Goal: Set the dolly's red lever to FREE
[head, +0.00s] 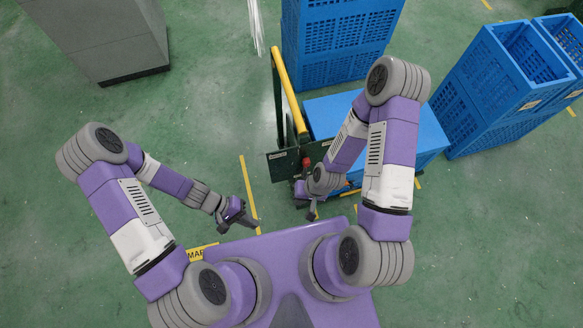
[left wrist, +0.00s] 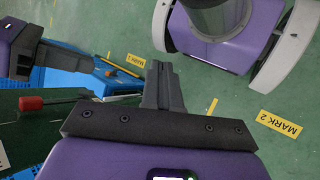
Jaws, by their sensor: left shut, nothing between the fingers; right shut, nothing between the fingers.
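The dolly (head: 285,170) has a dark green end panel, a yellow handle bar and a blue load. Its red lever (head: 306,162) shows as a small red knob at the panel. In the left wrist view the lever's red grip (left wrist: 31,103) lies sideways on a rod before the green panel. I cannot read its setting. My left gripper (head: 240,226) is shut and empty, left of the dolly and apart from it; its fingers also show in the left wrist view (left wrist: 162,80). My right gripper (head: 309,208) is shut and empty, just below the panel near the lever.
Tall blue crates (head: 335,45) stand behind the dolly, and more blue crates (head: 510,75) stand at right. A grey cabinet (head: 100,40) is at upper left. Yellow floor tape (head: 248,190) and a MARK 2 label (left wrist: 279,124) lie on the green floor. Open floor lies to the left.

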